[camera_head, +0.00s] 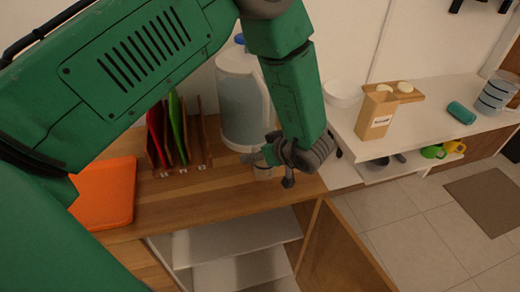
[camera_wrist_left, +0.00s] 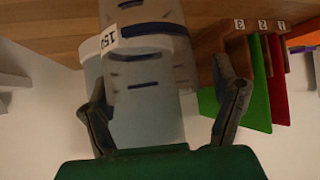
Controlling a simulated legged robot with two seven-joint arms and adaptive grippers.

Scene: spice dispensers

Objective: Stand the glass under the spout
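A large translucent dispenser (camera_head: 243,100) with a blue top stands on the wooden counter against the wall. My left gripper (camera_head: 284,168) is low in front of its right side, just above the counter. A small pale, clear shape that looks like the glass (camera_head: 263,173) shows beside the fingers, partly hidden by them. In the left wrist view, which is upside down, the fingers of my left gripper (camera_wrist_left: 163,85) are apart, on either side of translucent cylindrical shapes. The dispenser (camera_wrist_left: 145,120) and the glass overlap there, so contact is unclear. The spout is not clearly visible. My right gripper is out of view.
A wooden rack (camera_head: 200,150) with red and green boards stands left of the dispenser, with an orange board (camera_head: 105,193) farther left. An open cabinet door (camera_head: 340,250) hangs below the counter.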

